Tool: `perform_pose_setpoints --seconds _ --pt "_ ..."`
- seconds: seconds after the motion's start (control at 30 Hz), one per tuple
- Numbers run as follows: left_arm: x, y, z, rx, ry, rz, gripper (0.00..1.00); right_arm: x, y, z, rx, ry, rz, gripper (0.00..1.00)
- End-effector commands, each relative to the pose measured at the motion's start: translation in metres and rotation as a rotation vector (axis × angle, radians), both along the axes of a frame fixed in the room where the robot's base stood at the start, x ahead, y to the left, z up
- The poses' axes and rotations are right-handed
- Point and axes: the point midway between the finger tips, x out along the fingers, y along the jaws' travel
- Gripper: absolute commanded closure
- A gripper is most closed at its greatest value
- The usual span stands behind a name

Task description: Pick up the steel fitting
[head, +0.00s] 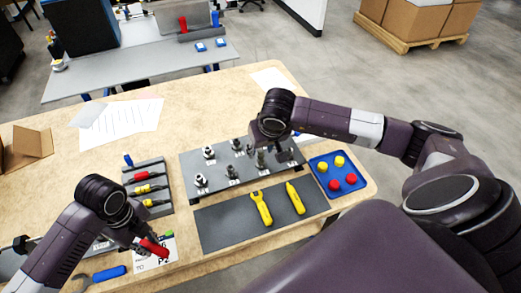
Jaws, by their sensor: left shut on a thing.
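Several steel fittings stand upright on a dark grey plate (222,189) in the middle of the table. Among them are a fitting at the front left (201,181), one at the back left (209,153) and one near the middle (232,172). My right gripper (270,161) points down at the right part of the plate, among the fittings there. Its fingers are dark and small, and I cannot tell whether they hold a fitting. My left gripper (142,243) is at the front left, shut on a red-handled tool (155,248) above a white label card (158,260).
A dark mat (228,229) in front holds a yellow wrench (261,207) and a yellow tool (296,198). A blue tray (327,161) with red and yellow caps is at right. A tool rack (148,168) and a blue-handled wrench (107,274) lie left.

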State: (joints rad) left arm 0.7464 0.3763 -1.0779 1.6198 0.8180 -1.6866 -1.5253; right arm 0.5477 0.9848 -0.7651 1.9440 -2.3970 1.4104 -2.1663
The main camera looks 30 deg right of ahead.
Motion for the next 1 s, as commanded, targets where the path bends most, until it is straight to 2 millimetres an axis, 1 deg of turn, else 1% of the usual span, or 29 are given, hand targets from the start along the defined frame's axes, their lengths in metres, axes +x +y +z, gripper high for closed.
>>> perform_pose_setpoints --seconds 0.03,0.13,0.37,0.47,0.7,1.0 --pt "0.000 0.000 0.004 0.000 0.000 0.000 1.00 0.002 0.000 -0.004 0.002 0.002 -0.001 0.64" --pt "0.000 0.000 0.005 0.000 0.000 0.000 1.00 0.005 -0.001 -0.012 0.001 0.000 0.001 0.64" --pt "0.000 0.000 0.005 0.000 0.000 0.000 1.00 0.006 -0.001 -0.015 -0.001 -0.002 0.001 0.64" --pt "0.000 0.000 0.005 0.000 0.000 0.000 1.00 0.006 -0.001 -0.015 -0.001 -0.002 0.001 0.73" --pt "0.000 0.000 0.005 0.000 0.000 0.000 1.00 0.006 -0.002 -0.014 -0.001 -0.002 0.001 0.99" --pt "0.000 0.000 0.005 0.000 0.000 0.000 1.00 0.006 -0.002 -0.014 -0.001 -0.003 0.001 1.00"
